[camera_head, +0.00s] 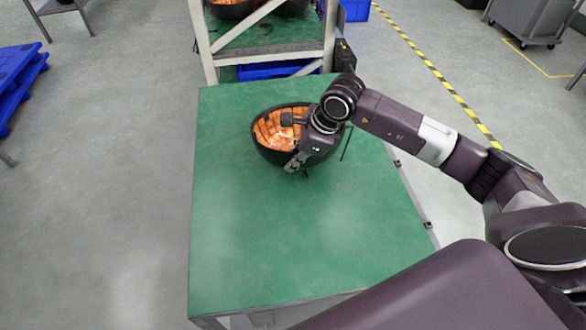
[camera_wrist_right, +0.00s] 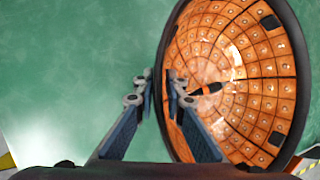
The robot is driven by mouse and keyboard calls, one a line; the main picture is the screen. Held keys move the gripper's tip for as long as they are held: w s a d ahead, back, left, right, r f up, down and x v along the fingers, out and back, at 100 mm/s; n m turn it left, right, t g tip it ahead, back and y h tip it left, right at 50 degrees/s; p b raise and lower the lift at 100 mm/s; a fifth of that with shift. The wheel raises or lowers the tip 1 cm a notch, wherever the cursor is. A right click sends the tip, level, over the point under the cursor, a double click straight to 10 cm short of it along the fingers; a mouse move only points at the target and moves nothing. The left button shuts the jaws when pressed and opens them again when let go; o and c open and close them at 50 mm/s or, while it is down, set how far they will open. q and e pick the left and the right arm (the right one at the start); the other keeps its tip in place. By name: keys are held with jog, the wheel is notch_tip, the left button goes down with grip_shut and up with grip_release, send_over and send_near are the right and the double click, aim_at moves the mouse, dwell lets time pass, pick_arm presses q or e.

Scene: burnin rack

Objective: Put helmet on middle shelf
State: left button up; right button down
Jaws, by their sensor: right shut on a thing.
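The helmet (camera_head: 268,132) is a black shell with an orange padded inside. It is upside down at the green table's far half, open side up; whether it touches the table is unclear. My right gripper (camera_head: 291,142) is shut on its near-right rim. In the right wrist view, the gripper's fingers (camera_wrist_right: 160,88) pinch the black rim, with the orange inside of the helmet (camera_wrist_right: 230,60) to the right. A white-framed rack stands beyond the table, with a green shelf (camera_head: 265,40). I cannot tell which shelf is the middle one. My left gripper is out of view.
The green table (camera_head: 240,240) is otherwise clear. Dark bowl-like things (camera_head: 232,8) sit on the rack's shelf, and a blue bin (camera_head: 275,69) is below it. A blue pallet (camera_head: 18,75) is at left, a grey cart (camera_head: 528,22) at far right.

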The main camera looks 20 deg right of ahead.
notch_tip(320, 180, up, 16)
jog(key=b, duration=0.3)
jog(key=s+a+f+n+g, duration=0.2)
jog(key=s+f+n+g, duration=0.2)
jog(key=s+n, duration=0.5)
jog(key=s+a+f+n+g+h, duration=0.1)
jog(key=s+f+n+g, duration=0.2)
jog(key=s+n, duration=0.6)
jog(key=shift+a+f+n+g, duration=0.4)
jog(key=shift+n+g, duration=0.2)
jog(key=shift+n, duration=2)
jog(key=shift+w+p, duration=0.1)
jog(key=shift+p, duration=0.2)
